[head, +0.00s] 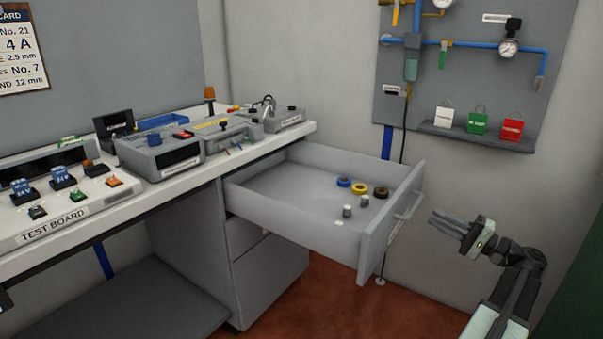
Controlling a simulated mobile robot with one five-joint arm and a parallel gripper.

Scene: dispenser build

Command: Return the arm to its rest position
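My gripper (434,218) is at the right of the head view, in the air to the right of the open drawer's front. Its two dark fingers point left toward the drawer and lie close together in this view. I see nothing held between them, but the gap is too small to judge. My arm comes up from the lower right corner and bends at the wrist. The gripper looks apart from the drawer front (377,237).
The open drawer (290,201) juts out from the workbench (160,199) and holds tape rolls (359,188) and small cylinders (364,200). A pipe panel (470,85) with gauges and coloured tags hangs on the back wall. Red-brown floor (330,305) is clear below the drawer.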

